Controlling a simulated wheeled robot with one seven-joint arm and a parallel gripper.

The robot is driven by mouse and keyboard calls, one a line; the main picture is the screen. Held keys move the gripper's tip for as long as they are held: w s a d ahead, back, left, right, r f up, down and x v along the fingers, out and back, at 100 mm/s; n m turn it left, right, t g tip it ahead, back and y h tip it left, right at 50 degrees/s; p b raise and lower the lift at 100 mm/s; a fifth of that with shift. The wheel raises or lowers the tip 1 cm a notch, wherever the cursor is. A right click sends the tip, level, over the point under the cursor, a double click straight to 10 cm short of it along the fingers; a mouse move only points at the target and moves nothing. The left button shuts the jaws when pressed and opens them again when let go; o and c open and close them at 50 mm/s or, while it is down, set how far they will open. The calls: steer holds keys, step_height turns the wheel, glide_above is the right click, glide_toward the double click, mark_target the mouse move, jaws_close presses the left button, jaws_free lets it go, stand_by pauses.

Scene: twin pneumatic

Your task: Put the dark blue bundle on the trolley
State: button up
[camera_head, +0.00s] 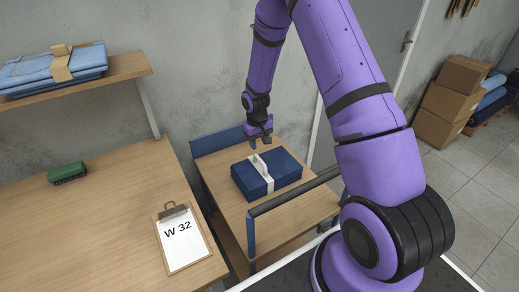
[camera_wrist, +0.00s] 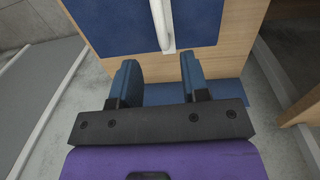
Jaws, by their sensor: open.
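The dark blue bundle (camera_head: 277,173) lies flat on the wooden top of the trolley (camera_head: 272,228). It has a white band around it with a raised loop on top. My gripper (camera_head: 258,142) hangs just above and behind the bundle, near its far edge. In the wrist view my gripper (camera_wrist: 160,75) shows two separated fingers with nothing between them. The bundle (camera_wrist: 115,25) and its white band (camera_wrist: 163,25) are at the top of that view, beyond the fingertips. The gripper appears apart from the band.
A wooden table (camera_head: 105,215) stands left of the trolley, with a green brush (camera_head: 67,172) and a clipboard (camera_head: 183,238). A shelf (camera_head: 115,68) above holds light blue folded cloth (camera_head: 28,70). Cardboard boxes (camera_head: 447,100) stand at the right. The trolley has a handle rail (camera_head: 290,192).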

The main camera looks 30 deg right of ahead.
steer(key=s+a+r+t, duration=0.1)
steer(key=s+r, duration=0.2)
steer(key=r, duration=0.7)
steer(key=s+a+r+t, duration=0.15)
steer(key=s+r, duration=0.25)
steer(key=r, duration=0.5)
steer(key=s+a+r, duration=0.1)
steer(key=s+r, duration=0.2)
steer(key=r, duration=0.7)
steer(key=s+a+r+t, duration=0.1)
steer(key=s+a+r, duration=0.1)
steer(key=s+r, duration=0.4)
steer(key=s+a+r+t, duration=0.1)
steer(key=s+r, duration=0.5)
steer(key=s, duration=1.1)
steer(key=shift+s+a+t+y, duration=0.25)
steer(key=shift+a+t+y, duration=0.15)
steer(key=shift+a, duration=0.25)
